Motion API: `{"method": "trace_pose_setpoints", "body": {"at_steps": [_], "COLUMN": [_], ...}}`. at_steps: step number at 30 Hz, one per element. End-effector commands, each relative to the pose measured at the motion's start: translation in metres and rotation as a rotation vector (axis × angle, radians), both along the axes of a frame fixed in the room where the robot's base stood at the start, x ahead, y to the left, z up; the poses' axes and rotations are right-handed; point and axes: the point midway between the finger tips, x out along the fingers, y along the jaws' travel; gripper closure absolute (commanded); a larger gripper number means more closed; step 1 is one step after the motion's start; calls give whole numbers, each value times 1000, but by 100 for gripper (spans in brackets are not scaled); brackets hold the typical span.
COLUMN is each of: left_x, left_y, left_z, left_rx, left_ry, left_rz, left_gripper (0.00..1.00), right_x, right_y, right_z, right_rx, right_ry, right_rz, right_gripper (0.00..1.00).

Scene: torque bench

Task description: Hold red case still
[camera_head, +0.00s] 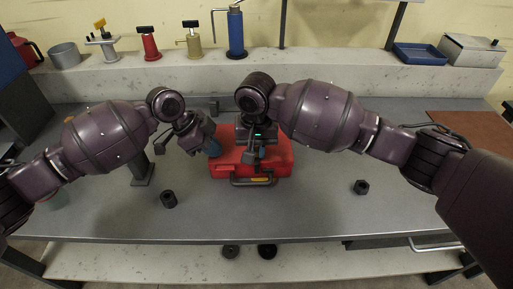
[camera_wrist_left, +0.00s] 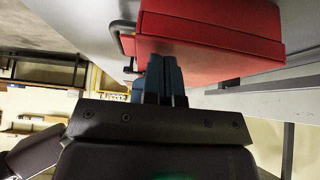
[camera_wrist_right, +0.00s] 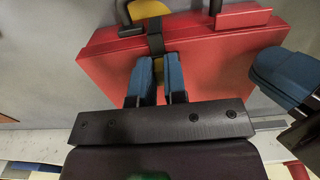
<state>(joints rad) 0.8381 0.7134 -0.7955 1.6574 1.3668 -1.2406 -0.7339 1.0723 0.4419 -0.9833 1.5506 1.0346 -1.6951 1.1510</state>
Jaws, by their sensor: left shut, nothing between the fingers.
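The red case (camera_head: 278,160) lies flat on the grey bench with its handle (camera_head: 252,183) at the front. My left gripper (camera_head: 213,149) is shut and empty at the case's left side. In the left wrist view its fingertips (camera_wrist_left: 160,62) overlap the edge of the red case (camera_wrist_left: 205,50); I cannot tell if they touch. My right gripper (camera_head: 256,155) is over the case. In the right wrist view its fingers (camera_wrist_right: 158,65) stand slightly apart around a dark strap-like part (camera_wrist_right: 156,42) on the case; a firm grip on it cannot be told.
Black nuts lie on the bench at front left (camera_head: 169,199) and right (camera_head: 361,187). A dark post (camera_head: 142,170) stands left of the case. The back shelf holds a blue bottle jack (camera_head: 236,35), a blue tray (camera_head: 420,54) and a metal box (camera_head: 470,50).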

Motion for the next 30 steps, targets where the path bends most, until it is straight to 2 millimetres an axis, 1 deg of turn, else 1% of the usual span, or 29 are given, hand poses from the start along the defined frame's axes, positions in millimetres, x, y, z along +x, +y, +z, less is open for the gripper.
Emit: {"method": "trace_pose_setpoints", "body": {"at_steps": [1, 8, 15, 22, 23, 27, 28, 30], "left_x": [-3, -3, -3, -3, -3, -3, -2, -2], "left_y": [1, 1, 2, 2, 3, 3, 3, 3], "left_z": [-9, -9, -9, -9, -9, -9, -9, -9], "left_rx": [8, 8, 9, 11, 11, 12, 12, 12], "left_ry": [14, 14, 14, 14, 14, 14, 13, 13], "left_rz": [0, 0, 0, 1, 1, 1, 2, 2], "left_gripper": [100, 100, 100, 100, 100, 100, 100, 100], "right_x": [0, 0, 0, 0, 0, 0, 0, 0], "right_y": [0, -1, -26, -27, -27, -27, -27, -27], "right_z": [-2, -2, -2, -2, -2, -2, -2, -2], "right_rx": [1, 1, 0, -2, -2, -2, -2, -1], "right_ry": [2, 3, 4, 3, 3, 3, 3, 3], "right_rz": [0, 0, -1, -2, -2, -2, -1, -1], "right_gripper": [100, 100, 100, 100, 85, 64, 62, 62]}}
